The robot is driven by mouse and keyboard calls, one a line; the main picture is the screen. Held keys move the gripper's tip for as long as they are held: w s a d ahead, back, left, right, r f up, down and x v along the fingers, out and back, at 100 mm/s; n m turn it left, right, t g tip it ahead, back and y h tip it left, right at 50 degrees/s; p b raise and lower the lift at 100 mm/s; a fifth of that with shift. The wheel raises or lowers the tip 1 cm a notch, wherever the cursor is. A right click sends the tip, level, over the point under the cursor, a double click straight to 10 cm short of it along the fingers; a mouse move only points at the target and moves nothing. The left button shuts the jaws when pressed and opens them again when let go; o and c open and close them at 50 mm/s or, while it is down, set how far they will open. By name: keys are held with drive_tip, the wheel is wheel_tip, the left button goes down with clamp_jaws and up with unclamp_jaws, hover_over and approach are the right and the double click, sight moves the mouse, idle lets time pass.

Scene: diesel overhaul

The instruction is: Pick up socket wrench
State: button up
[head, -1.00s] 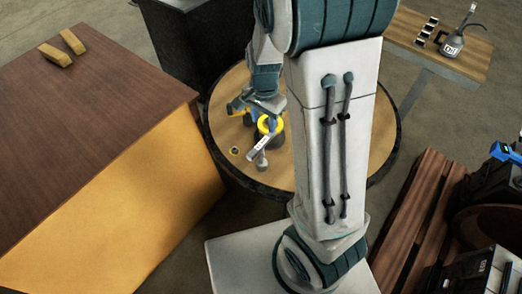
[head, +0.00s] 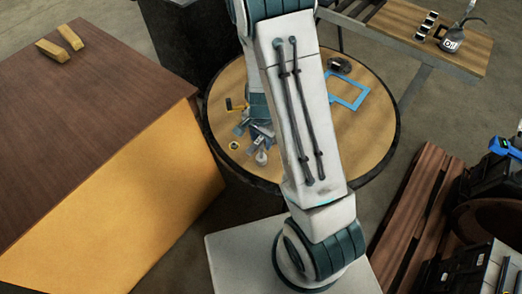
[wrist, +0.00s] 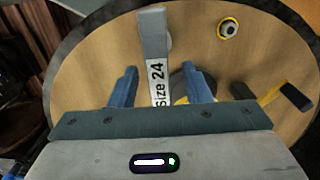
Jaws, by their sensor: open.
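The socket wrench (wrist: 154,38) is a grey bar with a white "Size 24" label. In the wrist view it runs up the picture from between my fingers, and its lower part is hidden behind the gripper body. My gripper (wrist: 161,82) is open, with one blue finger on each side of the wrench and visible gaps between. I cannot tell how high the fingers are above it. In the head view the wrench's near end (head: 261,159) shows on the round table (head: 222,128), and my arm hides much of the rest.
A yellow-ringed round part (wrist: 229,28) lies near the wrench. A yellow-and-black tool (wrist: 285,95) lies to the right, and a dark round object (wrist: 180,82) sits behind my right finger. A blue frame (head: 349,92) lies on the table's right side. A large brown-topped cabinet (head: 100,110) stands left.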

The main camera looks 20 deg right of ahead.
drive_tip(key=shift+f, duration=0.8)
clamp_jaws()
drive_tip(key=shift+r, duration=0.15)
